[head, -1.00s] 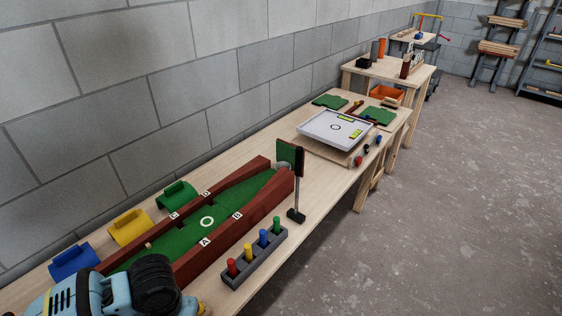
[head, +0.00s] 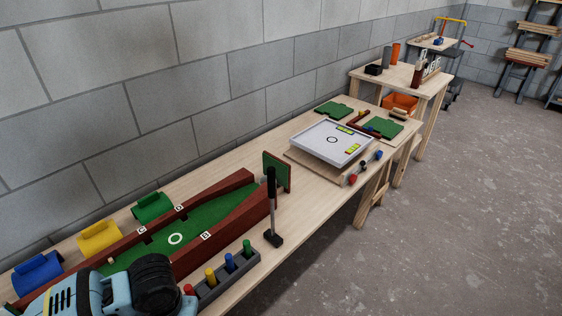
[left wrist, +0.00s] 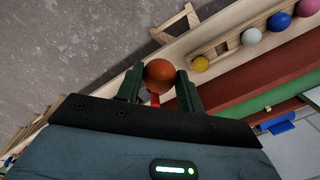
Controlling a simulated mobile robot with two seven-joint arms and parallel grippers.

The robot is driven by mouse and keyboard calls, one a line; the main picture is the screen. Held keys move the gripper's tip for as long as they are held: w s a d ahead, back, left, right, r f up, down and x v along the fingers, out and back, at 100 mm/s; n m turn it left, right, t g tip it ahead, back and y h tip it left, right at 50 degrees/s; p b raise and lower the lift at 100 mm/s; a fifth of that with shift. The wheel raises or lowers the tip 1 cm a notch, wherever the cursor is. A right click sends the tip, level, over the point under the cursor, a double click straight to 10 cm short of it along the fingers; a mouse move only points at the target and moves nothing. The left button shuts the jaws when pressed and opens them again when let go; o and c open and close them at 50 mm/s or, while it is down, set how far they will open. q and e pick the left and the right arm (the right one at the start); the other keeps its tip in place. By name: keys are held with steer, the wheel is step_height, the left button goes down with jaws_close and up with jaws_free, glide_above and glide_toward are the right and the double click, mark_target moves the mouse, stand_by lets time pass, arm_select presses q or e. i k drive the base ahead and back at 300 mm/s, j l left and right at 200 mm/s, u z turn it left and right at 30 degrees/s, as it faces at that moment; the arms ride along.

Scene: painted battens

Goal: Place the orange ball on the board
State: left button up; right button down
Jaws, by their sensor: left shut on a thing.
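The orange ball (left wrist: 159,75) is in the left wrist view, between the dark green fingers of my left gripper (left wrist: 158,84). The gripper is shut on it and holds it near the fingertips. In the head view only my left wrist and forearm show at the lower left; the fingers and ball are hidden there. A pale square board (head: 318,151) with a raised rim, a black ring and yellow-green patches sits on a wooden base farther along the bench. It is well apart from my left arm. My right gripper is in neither view.
A green lane (head: 196,222) with dark red walls lies on the bench (head: 221,180) nearby. A black mallet-like post (head: 272,210) stands beside it, near a grey peg rack (head: 222,283). A block wall runs behind. Open floor (head: 440,230) lies right.

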mark_target(332, 139)
steer(key=i+l+u, duration=0.1)
steer(key=l, duration=0.25)
steer(key=i+l+u, duration=0.1)
steer(key=i+l, duration=0.2)
steer(key=i+l+u, duration=0.1)
steer(key=l, duration=0.3)
steer(key=i+l+u, duration=0.1)
steer(key=i+l, duration=0.15)
steer(key=l, duration=0.15)
steer(key=i+l, duration=0.15)
steer(key=l, duration=0.25)
steer(key=i+l+u, duration=0.15)
steer(key=l, duration=0.25)
steer(key=i+l+u, duration=0.1)
steer(key=l, duration=0.3)
steer(key=i+l+u, duration=0.1)
steer(key=l, duration=0.3)
steer(key=i+l, duration=0.2)
steer(key=l, duration=0.15)
steer(key=i+l+u, duration=0.1)
steer(key=l, duration=0.25)
steer(key=i+l, duration=0.25)
steer(key=i+l+u, duration=0.1)
steer(key=l, duration=0.35)
steer(key=i, duration=0.1)
